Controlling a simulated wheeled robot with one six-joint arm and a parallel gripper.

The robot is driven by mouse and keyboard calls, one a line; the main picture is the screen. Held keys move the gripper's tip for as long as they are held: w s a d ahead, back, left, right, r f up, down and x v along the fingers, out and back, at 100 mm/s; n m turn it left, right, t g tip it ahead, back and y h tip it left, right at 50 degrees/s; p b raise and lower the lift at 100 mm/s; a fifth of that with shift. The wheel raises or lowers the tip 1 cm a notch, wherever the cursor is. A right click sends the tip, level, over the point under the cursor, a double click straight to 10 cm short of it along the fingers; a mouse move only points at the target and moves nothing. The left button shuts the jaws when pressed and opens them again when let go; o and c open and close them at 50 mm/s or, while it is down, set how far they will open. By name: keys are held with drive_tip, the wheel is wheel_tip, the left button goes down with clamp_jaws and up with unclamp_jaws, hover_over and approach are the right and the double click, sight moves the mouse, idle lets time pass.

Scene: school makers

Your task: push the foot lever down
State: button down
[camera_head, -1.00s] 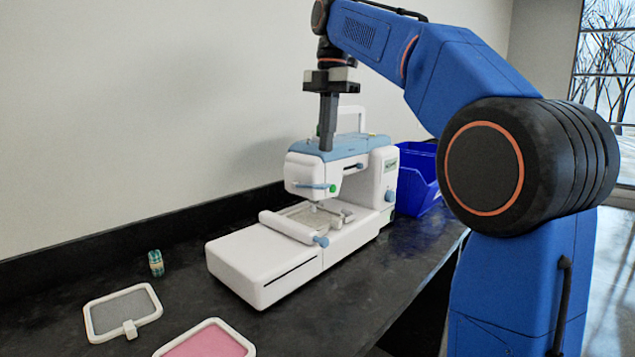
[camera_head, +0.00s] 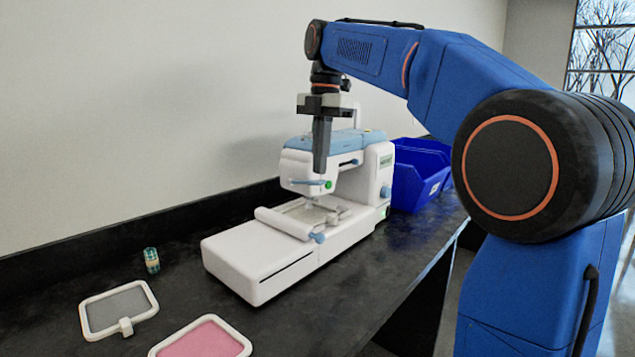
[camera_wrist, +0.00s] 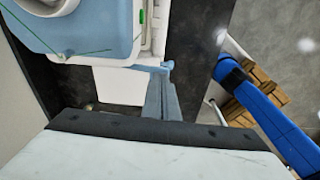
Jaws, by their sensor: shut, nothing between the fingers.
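A white and light-blue embroidery machine (camera_head: 255,258) stands on the dark counter. A small light-blue lever (camera_head: 306,182) sticks out sideways low on the front of its head, beside a green button (camera_head: 328,184); I take it for the foot lever. My gripper (camera_head: 320,170) points down with its fingers together and empty. Its tips hang in front of the head, just above the lever's right part; I cannot tell whether they touch. The wrist view shows the gripper fingers (camera_wrist: 162,100) close to a light-blue lever (camera_wrist: 150,68) by the machine's blue top (camera_wrist: 85,25).
A blue knob (camera_head: 317,238) sits on the machine's frame carriage. Blue bins (camera_head: 420,172) stand behind to the right. A wall runs behind the counter.

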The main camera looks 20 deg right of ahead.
drive_tip(key=shift+f, duration=0.5)
drive_tip(key=shift+f, duration=1.9)
drive_tip(key=d, duration=0.1)
drive_tip(key=w+d+r, duration=0.1)
drive_tip(key=shift+w+d, duration=0.2)
drive_tip(key=shift+d, duration=0.1)
drive_tip(key=shift+r, duration=0.1)
